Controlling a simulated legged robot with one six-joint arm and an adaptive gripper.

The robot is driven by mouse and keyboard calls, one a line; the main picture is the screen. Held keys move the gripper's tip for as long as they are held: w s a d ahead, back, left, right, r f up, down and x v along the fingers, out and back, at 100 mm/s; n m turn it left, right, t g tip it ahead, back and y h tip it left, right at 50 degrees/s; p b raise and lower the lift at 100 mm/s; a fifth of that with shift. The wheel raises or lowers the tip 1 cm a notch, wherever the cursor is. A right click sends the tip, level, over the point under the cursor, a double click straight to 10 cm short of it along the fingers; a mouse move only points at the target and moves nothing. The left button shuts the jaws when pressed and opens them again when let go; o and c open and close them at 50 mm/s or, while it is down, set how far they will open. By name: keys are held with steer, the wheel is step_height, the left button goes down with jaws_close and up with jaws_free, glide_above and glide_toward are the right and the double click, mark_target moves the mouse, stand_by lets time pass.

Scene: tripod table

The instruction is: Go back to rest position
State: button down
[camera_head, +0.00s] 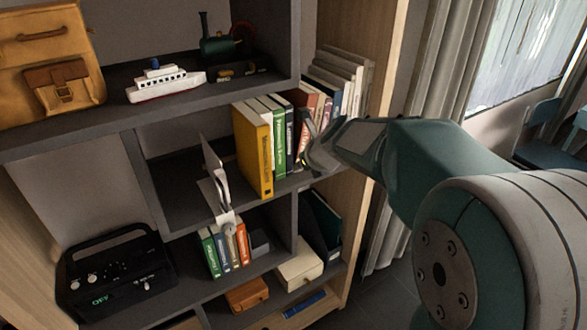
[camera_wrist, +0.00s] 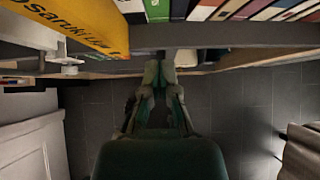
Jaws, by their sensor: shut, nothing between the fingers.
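My gripper (camera_head: 310,156) is at the right end of the middle shelf in the head view, in front of the row of books. Its fingers are shut and hold nothing. In the wrist view the closed fingertips (camera_wrist: 159,66) appear just below the dark shelf edge, over the floor. My arm reaches in from the right of the head view. The yellow book (camera_head: 253,150) stands at the left end of the row. The gripper hides part of the books at the right; whether it touches them I cannot tell.
The bookcase also holds a toy ship (camera_head: 166,84), a brown bag (camera_head: 55,65), a black radio (camera_head: 115,268) and lower books (camera_head: 226,248). A curtain (camera_head: 428,75) and a blue chair (camera_head: 545,125) are at the right. Grey tiled floor (camera_wrist: 235,110) lies below my gripper.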

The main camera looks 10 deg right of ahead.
steer(key=s+a+r+n+g, duration=0.15)
steer(key=s+r+n, duration=0.25)
steer(key=s+n, duration=0.6)
steer(key=s+f+n+g+h, duration=0.1)
steer(key=s+f+n, duration=0.3)
steer(key=s+n, duration=1.5)
steer(key=n+h, duration=0.1)
steer(key=n, duration=0.2)
steer(key=shift+s+d+h, duration=0.2)
steer(key=shift+s+h, duration=0.05)
steer(key=shift+h, duration=0.15)
